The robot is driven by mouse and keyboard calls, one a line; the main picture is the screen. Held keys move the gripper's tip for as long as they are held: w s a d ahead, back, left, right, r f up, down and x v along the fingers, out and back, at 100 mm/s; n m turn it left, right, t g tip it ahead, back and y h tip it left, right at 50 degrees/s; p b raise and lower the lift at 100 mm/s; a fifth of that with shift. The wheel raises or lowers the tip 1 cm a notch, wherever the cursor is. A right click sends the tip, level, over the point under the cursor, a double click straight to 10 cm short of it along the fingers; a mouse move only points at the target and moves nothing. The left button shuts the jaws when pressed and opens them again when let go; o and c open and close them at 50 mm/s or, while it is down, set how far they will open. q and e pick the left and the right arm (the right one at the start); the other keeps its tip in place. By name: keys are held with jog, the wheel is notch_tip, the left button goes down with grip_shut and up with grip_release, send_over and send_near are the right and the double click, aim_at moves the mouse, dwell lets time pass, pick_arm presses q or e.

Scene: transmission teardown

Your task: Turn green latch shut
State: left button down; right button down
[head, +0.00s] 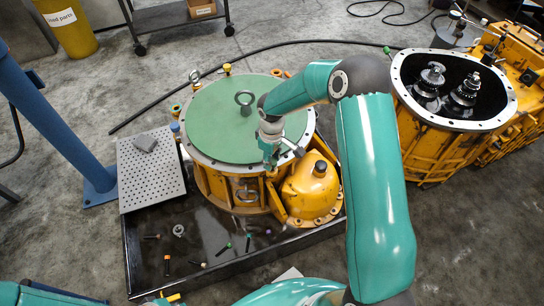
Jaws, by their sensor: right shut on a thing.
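A round yellow housing (225,185) with a flat green cover (215,120) stands on the black tray at the centre. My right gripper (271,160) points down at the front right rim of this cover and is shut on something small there. The held part looks like the green latch, but the fingers hide most of it, so its angle cannot be told. My left gripper is out of view.
The black tray (135,265) holds several small bolts and a ring. A perforated plate (135,185) lies at its left. A yellow dome-shaped housing (311,190) sits close right of the gripper. An open gear housing (430,140) stands at the right, and a blue post (50,120) at the left.

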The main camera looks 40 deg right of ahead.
aim_at(272, 161)
jog(key=shift+n, duration=1.1)
jog(key=shift+p, duration=0.3)
jog(key=c, duration=0.8)
grip_release()
jog(key=shift+o, duration=0.2)
jog(key=shift+r, duration=0.15)
notch_tip(272, 161, up, 12)
jog(key=shift+f, duration=0.2)
jog(key=shift+f, duration=0.1)
